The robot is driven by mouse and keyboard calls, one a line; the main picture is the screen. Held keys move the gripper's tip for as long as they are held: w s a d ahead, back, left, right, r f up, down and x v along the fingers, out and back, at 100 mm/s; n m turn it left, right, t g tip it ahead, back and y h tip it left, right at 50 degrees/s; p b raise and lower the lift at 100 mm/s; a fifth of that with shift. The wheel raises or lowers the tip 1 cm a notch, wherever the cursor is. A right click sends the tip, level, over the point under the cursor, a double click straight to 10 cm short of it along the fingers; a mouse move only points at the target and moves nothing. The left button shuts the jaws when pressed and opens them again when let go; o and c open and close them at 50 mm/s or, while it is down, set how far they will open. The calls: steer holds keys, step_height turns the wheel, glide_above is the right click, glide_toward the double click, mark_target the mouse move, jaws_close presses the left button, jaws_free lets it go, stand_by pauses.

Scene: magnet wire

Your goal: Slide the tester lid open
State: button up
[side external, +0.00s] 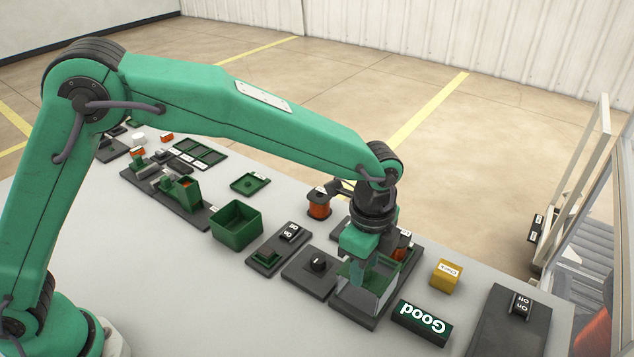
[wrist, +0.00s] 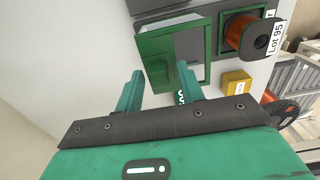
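The tester (side external: 350,310) is a dark base with a clear-walled box, near the front right of the table in the side external view. Its lid (wrist: 155,45) shows as a green frame in the wrist view. My gripper (side external: 364,272) is low over the tester, pointing down, with its fingers at the box. In the wrist view my gripper (wrist: 159,73) has its two green fingers apart, at the near side of the lid frame. The right finger overlaps the frame in the picture; I cannot tell whether it touches.
An orange wire spool (wrist: 243,33) labelled "Lot 95" stands just beyond the tester. A yellow box (side external: 446,275) and a green "Good" bin (side external: 423,322) stand to its right. A dark panel with a knob (side external: 318,263) lies close at left. The table's front left is clear.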

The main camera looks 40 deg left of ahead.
steer(key=shift+r, duration=0.15)
steer(key=shift+r, duration=3.1)
steer(key=shift+a+r, duration=0.35)
steer(key=shift+a, duration=0.1)
steer(key=s+a+r+n+t, duration=0.1)
steer(key=s+a+r+n, duration=0.15)
steer(key=a, duration=0.35)
steer(key=s+a+r+n+t+h, duration=0.1)
steer(key=s+a+r+n, duration=0.1)
steer(key=a+r+n, duration=0.35)
steer(key=s+a+r+n+t, duration=0.1)
steer(key=s+a+r, duration=0.1)
steer(key=a, duration=0.5)
steer(key=s+a+f+n+t+y, duration=0.1)
steer(key=s+a+f+n+t, duration=0.1)
steer(key=s+a+n, duration=0.7)
steer(key=s+a, duration=0.2)
steer(key=s, duration=0.1)
steer(key=shift+a+f+t, duration=0.25)
steer(key=shift+a+t, duration=0.05)
